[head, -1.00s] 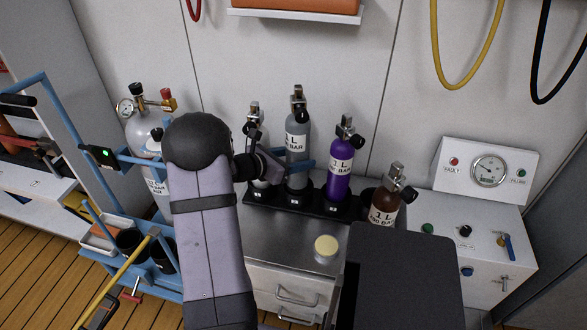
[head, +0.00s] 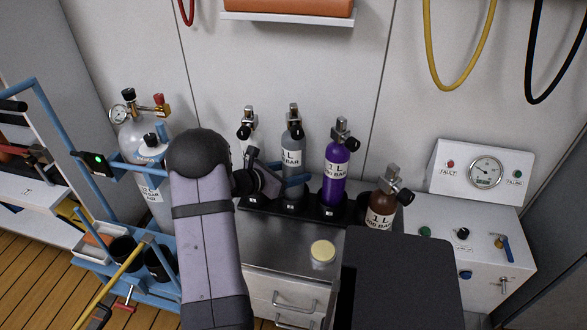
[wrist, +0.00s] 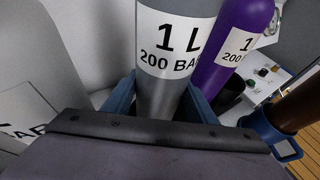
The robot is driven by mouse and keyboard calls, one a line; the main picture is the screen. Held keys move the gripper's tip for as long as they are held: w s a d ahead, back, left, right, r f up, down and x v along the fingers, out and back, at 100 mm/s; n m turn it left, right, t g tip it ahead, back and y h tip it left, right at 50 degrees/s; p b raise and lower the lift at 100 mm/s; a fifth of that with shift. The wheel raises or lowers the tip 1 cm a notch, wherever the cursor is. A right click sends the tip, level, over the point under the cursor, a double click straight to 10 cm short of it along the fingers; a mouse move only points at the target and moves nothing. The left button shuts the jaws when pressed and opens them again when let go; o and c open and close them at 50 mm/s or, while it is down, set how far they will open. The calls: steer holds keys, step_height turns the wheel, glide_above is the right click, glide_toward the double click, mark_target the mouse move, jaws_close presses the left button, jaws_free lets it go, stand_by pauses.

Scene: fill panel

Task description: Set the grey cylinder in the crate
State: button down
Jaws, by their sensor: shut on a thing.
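The grey cylinder (head: 292,165) is upright at the black rack on the steel bench, between a pale cylinder and a purple one. My gripper (head: 294,182) has its blue fingers around the cylinder's body. In the wrist view the grey cylinder (wrist: 174,85) fills the middle, below its "1 L 200 BAR" label, with a blue finger on each side. I cannot tell whether its base touches the rack. A blue holder (wrist: 268,140), possibly the crate, is around a brown cylinder in the wrist view; in the head view a dark panel hides this area.
The purple cylinder (head: 335,175) stands close on the right, and the pale one (head: 247,145) on the left. The brown cylinder (head: 380,212) is farther right. A yellow-topped disc (head: 323,251) lies on the bench. A blue trolley (head: 130,255) with dark cups stands left.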

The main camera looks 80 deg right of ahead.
steer(key=shift+d+f, duration=0.35)
steer(key=shift+f, duration=0.4)
steer(key=shift+f+b, duration=0.15)
steer(key=shift+b, duration=0.2)
steer(key=c, duration=0.7)
jaws_free()
steer(key=shift+a+f, duration=0.15)
steer(key=shift+f, duration=0.1)
steer(key=shift+c, duration=0.2)
steer(key=shift+r, duration=0.15)
steer(key=p+v, duration=0.2)
steer(key=v, duration=1)
